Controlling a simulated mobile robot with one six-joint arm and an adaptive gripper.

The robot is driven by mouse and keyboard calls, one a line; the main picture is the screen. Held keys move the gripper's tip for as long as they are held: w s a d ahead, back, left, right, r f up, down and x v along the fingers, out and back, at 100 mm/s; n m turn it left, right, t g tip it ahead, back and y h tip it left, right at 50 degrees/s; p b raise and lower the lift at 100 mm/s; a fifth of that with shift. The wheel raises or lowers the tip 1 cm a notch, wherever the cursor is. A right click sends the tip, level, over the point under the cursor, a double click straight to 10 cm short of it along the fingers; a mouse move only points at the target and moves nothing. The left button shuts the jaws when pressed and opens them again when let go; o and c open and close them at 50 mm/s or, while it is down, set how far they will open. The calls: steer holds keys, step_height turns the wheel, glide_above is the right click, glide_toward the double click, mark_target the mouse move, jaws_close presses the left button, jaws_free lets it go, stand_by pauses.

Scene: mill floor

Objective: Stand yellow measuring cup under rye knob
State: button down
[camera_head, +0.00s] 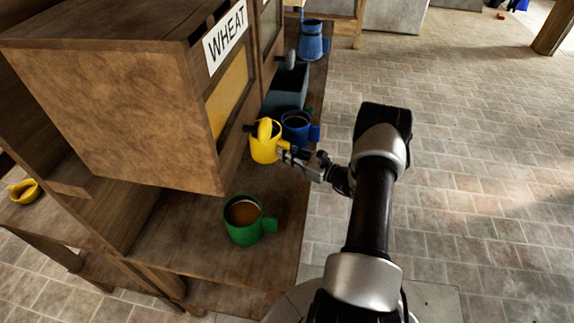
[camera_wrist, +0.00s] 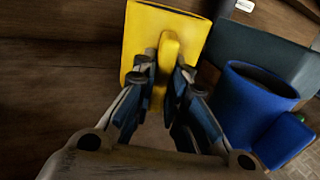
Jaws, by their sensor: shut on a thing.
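The yellow measuring cup (camera_head: 262,154) stands upright, or nearly so, at the wheat bin's front, by the dark knob (camera_head: 249,128). It also shows in the wrist view (camera_wrist: 145,35), with its handle toward me. My gripper (camera_head: 287,153) is shut on that handle; the wrist view shows both fingers (camera_wrist: 166,92) around it. I cannot tell whether the cup's base touches the shelf. No rye label is readable; a grey knob (camera_head: 289,58) shows farther back, on the neighbouring bin.
A blue cup (camera_head: 297,131) stands close to the yellow cup's right. Behind are a blue-grey box (camera_head: 286,92) and a blue jug (camera_head: 312,42). A green cup (camera_head: 243,226) with brown contents stands nearer on the shelf. Another yellow vessel (camera_head: 24,192) is far left. The WHEAT bin (camera_head: 120,105) overhangs the shelf.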

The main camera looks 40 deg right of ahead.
steer(key=shift+f+b, duration=0.7)
steer(key=shift+f, duration=1.55)
steer(key=shift+f, duration=0.15)
steer(key=c, duration=1.6)
jaws_free()
steer(key=shift+r, duration=0.2)
steer(key=p+v, duration=0.2)
steer(key=v, duration=1)
steer(key=shift+f, duration=0.1)
